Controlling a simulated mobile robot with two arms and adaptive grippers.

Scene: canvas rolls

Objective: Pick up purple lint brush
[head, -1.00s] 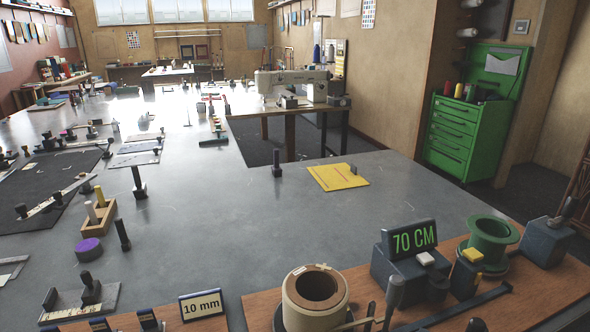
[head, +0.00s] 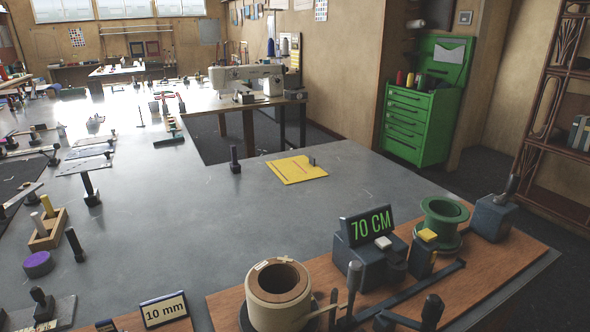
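A low round thing with a purple top and dark sides (head: 38,262) lies on the grey table at the lower left of the head view. It is the only clearly purple thing I make out, but I cannot tell whether it is the lint brush. A dark upright handle (head: 75,245) stands just to its right, and a wooden block with pegs (head: 47,230) is just behind it. Neither of my grippers shows in the head view.
The grey table (head: 190,235) has a wide bare stretch in the middle. A yellow sheet (head: 297,169) lies on it. A wooden board (head: 500,262) at the front right holds a 70 CM display (head: 366,226), a cream roll (head: 278,292) and a green spool (head: 441,222). A green cabinet (head: 420,120) stands behind.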

